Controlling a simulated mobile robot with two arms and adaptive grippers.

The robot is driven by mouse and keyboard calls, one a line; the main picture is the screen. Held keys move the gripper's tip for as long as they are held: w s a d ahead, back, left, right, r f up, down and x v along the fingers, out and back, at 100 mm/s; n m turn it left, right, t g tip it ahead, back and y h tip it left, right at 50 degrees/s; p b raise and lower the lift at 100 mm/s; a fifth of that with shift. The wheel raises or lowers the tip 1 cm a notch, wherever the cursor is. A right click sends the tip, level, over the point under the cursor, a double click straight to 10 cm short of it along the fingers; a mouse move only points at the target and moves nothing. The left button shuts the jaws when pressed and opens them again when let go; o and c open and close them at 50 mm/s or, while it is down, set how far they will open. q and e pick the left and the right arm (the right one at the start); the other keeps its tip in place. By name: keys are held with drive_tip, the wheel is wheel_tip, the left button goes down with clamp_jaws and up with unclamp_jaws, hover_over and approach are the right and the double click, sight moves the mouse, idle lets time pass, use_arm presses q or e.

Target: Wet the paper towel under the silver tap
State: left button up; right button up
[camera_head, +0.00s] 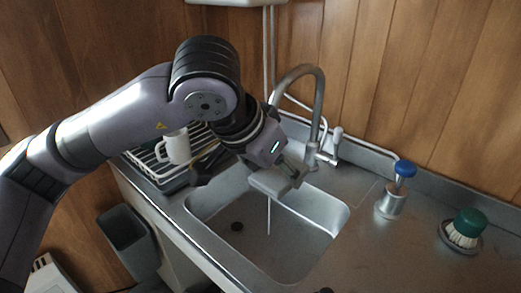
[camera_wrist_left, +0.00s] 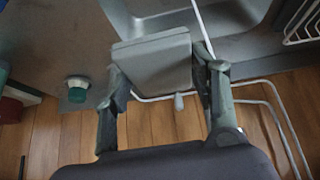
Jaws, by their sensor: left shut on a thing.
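My left gripper (camera_head: 290,170) is over the sink (camera_head: 300,250), below the arched silver tap (camera_head: 319,100). It is shut on a flat grey folded pad, which appears to be the paper towel (camera_head: 268,184). In the left wrist view the paper towel (camera_wrist_left: 153,62) lies between the two fingers of the left gripper (camera_wrist_left: 158,85), one on each side. A thin pale stream of water (camera_head: 268,215) falls from below the towel into the sink. My left arm hides the tip of the spout. My right gripper is not in view.
A dish rack (camera_head: 150,160) with a white mug (camera_head: 178,147) stands left of the sink. A blue-topped silver dispenser (camera_head: 390,203) and a green-topped brush (camera_head: 463,231) stand on the right counter. A grey bin (camera_head: 127,238) is below left. A wood-panelled wall (camera_head: 420,80) is behind.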

sight(283, 185)
use_arm(q)
drive_tip(key=shift+s+d+r+p, duration=0.15)
drive_tip(key=shift+s+d+r, duration=0.2)
drive_tip(key=shift+s+r, duration=0.3)
drive_tip(key=shift+s+d+r+p, duration=0.15)
drive_tip(key=shift+s+d+r, duration=0.2)
drive_tip(key=shift+s+r, duration=0.25)
drive_tip(key=shift+s+d+r, duration=0.3)
drive_tip(key=shift+s+r, duration=0.1)
drive_tip(key=shift+s, duration=0.15)
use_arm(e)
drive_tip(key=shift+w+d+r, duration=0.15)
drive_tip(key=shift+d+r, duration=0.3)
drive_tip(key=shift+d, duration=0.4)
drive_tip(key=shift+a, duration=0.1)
